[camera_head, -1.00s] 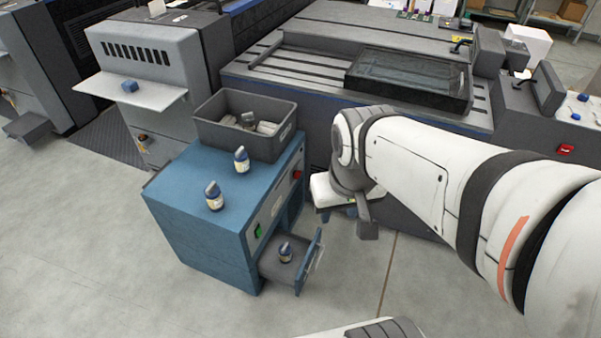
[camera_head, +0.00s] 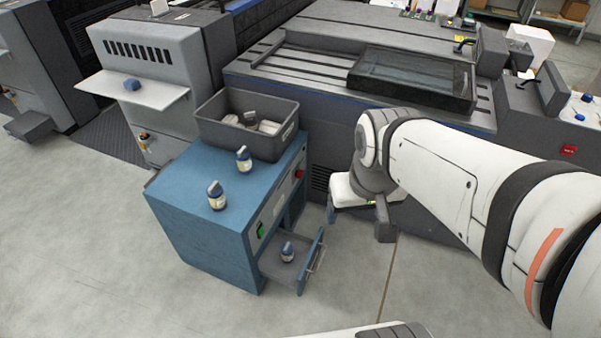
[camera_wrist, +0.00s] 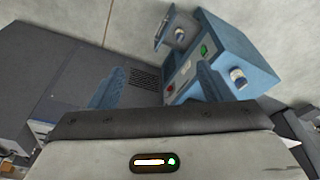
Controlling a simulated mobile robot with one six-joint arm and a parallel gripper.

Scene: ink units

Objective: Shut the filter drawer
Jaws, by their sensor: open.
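The blue cabinet (camera_head: 210,225) stands on the floor left of my arm. Its filter drawer (camera_head: 302,268) is pulled out low on the right-hand front, and a small bottle with a blue cap (camera_head: 287,252) stands in it. The drawer (camera_wrist: 160,32) also shows in the wrist view, beyond my fingers, with the cabinet (camera_wrist: 232,45) to its right. My gripper (camera_wrist: 162,72) is open, with its two blue fingers apart and nothing between them. In the head view my gripper (camera_head: 334,212) hangs right of the drawer front, apart from it, partly hidden by my arm.
A grey bin (camera_head: 216,145) with several items and two bottles (camera_head: 216,197) (camera_head: 243,160) stand on the cabinet top. A large grey machine (camera_head: 320,85) stands behind. The floor in front of the drawer is clear.

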